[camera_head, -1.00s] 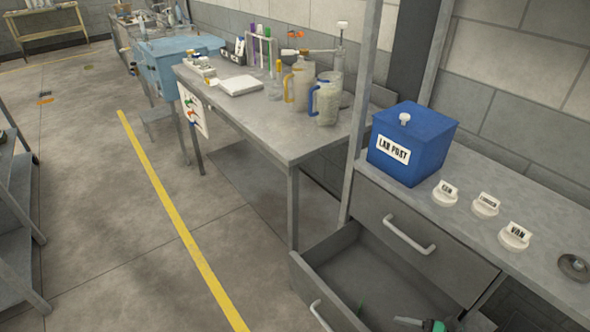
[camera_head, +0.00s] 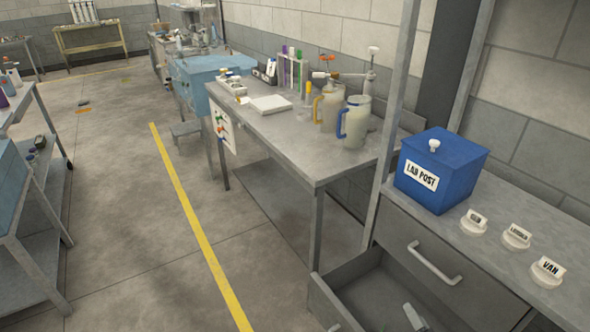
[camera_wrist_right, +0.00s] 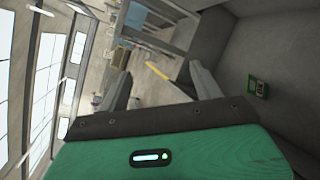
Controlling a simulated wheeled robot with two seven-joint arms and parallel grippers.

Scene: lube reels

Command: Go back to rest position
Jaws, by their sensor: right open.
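My right gripper (camera_wrist_right: 160,88) is open in the right wrist view, with two grey fingers spread apart and nothing visible between them. In the head view only a grey finger-like part of it (camera_head: 413,317) shows at the bottom edge, over the open drawer (camera_head: 335,302). In the right wrist view a small green and dark item (camera_wrist_right: 258,87) lies on a grey surface to the right of the fingers, apart from them. My left gripper is in neither view.
A blue LAB POST box (camera_head: 450,165) and labelled white knobs, one marked VAN (camera_head: 546,272), stand on the grey cabinet. A workbench (camera_head: 330,160) holds jugs and a tube rack. Shelving (camera_head: 45,250) stands at left. The floor by the yellow line (camera_head: 195,215) is clear.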

